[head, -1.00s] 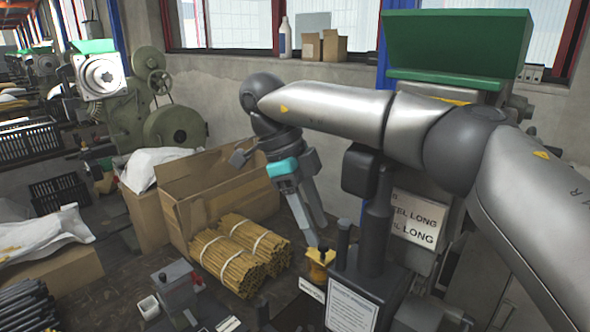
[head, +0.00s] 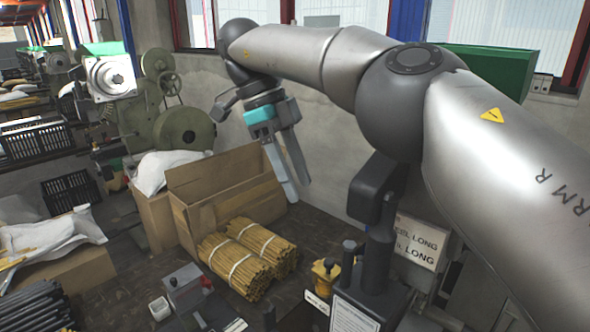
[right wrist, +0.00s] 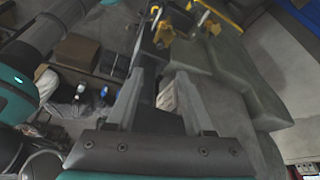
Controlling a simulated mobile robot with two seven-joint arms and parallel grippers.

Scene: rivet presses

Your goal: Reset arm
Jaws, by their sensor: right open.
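My right arm reaches across the head view from the right edge. My right gripper (head: 297,191) hangs at its end, fingers pointing down and a little to the right, in front of the grey wall. The two fingers are apart with nothing between them. The gripper is above and to the right of the open cardboard box (head: 225,190), not touching it. In the right wrist view the two fingers (right wrist: 160,82) also stand apart and empty. My left gripper is not in view.
Bundles of yellow rods (head: 245,262) lie beside the box. A dark grey press (head: 370,270) with a long sign (head: 416,243) stands below the arm, near a yellow part (head: 326,270). A green machine (head: 490,68) is behind the arm. Bare wall lies around the gripper.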

